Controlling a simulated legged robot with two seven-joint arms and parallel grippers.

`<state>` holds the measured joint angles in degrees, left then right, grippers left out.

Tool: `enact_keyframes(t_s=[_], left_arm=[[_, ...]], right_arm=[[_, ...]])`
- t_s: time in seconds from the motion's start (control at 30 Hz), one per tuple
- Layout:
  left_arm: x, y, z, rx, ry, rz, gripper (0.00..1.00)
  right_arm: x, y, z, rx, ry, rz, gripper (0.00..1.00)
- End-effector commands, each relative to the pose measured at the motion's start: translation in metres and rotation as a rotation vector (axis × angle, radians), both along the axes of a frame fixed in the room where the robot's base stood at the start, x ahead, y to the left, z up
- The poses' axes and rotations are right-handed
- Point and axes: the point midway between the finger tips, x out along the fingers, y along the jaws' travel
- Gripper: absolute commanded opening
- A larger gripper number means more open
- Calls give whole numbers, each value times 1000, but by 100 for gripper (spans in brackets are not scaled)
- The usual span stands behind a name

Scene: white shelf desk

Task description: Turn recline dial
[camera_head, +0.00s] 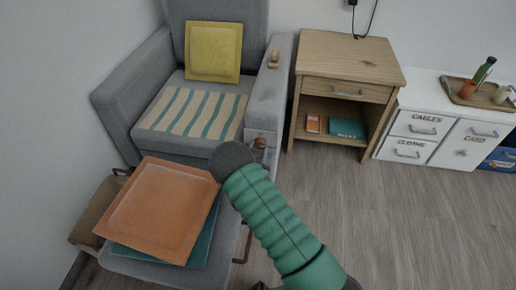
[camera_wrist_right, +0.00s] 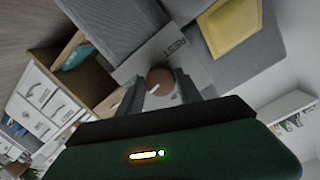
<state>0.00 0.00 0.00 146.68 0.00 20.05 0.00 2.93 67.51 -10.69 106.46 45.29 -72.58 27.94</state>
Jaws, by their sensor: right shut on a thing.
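The recline dial is a round brown knob with a white mark on the front of the grey armchair's right armrest. It shows in the head view (camera_head: 260,142), just past my gripper, and in the right wrist view (camera_wrist_right: 160,81) on a light plate lettered "REST". My right gripper (camera_wrist_right: 161,90) has its two dark fingers on either side of the dial and is shut on it. My right arm is green and comes up from the bottom of the head view. The grey armchair (camera_head: 112,100) stands against the wall. My left gripper is not in view.
An orange cushion (camera_head: 160,208) lies on the footrest. A wooden nightstand (camera_head: 350,55) and a white cabinet (camera_head: 436,122) stand to the right. Wooden floor (camera_head: 400,220) at right is clear.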

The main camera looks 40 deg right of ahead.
Motion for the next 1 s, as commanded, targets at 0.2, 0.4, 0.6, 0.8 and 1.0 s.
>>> enact_keyframes(t_s=[0.2, 0.4, 0.6, 0.8, 1.0], left_arm=[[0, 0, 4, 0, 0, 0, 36], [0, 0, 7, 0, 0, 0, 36], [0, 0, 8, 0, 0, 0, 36], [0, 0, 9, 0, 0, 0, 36], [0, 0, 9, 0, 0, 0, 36]], right_arm=[[-2, 1, -3, 135, -150, 0, 1], [-1, 2, -4, 255, -296, 0, 1], [-2, 2, -4, 373, -445, -1, 1], [-2, 2, -4, 492, -594, -3, 1], [-2, 2, -3, 611, -742, -4, 1]])
